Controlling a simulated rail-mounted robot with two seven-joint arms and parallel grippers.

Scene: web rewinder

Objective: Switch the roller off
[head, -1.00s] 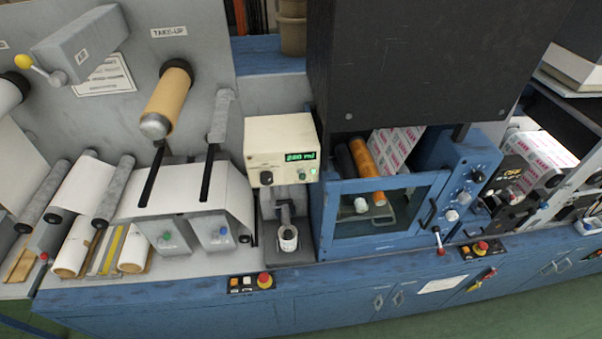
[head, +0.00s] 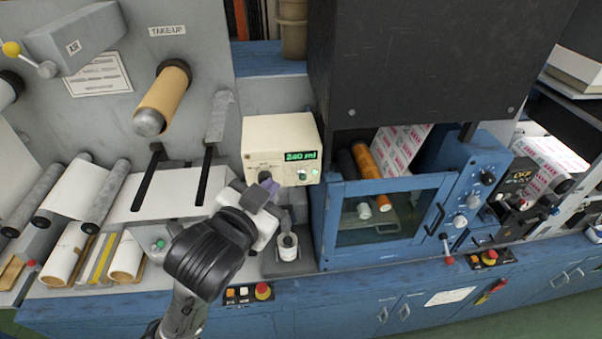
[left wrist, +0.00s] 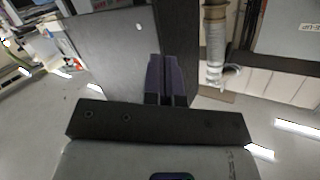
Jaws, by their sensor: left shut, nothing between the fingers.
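The take-up roller (head: 165,97), a tan core on a grey shaft, sticks out of the grey panel at upper left. A cream box (head: 282,135) with a lit green display (head: 301,156) reading about 240 ml stands right of it. A dark knob at its lower left front is partly hidden by my left gripper (head: 268,184). The gripper is shut and empty, with its tips at or just in front of that knob; contact cannot be told. In the left wrist view its dark fingers (left wrist: 167,80) are together. My right gripper is out of view.
A white cup (head: 287,246) stands below the box. An orange roller (head: 366,161) sits behind the blue-framed window. Button panels with red stops (head: 263,291) line the blue front edge.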

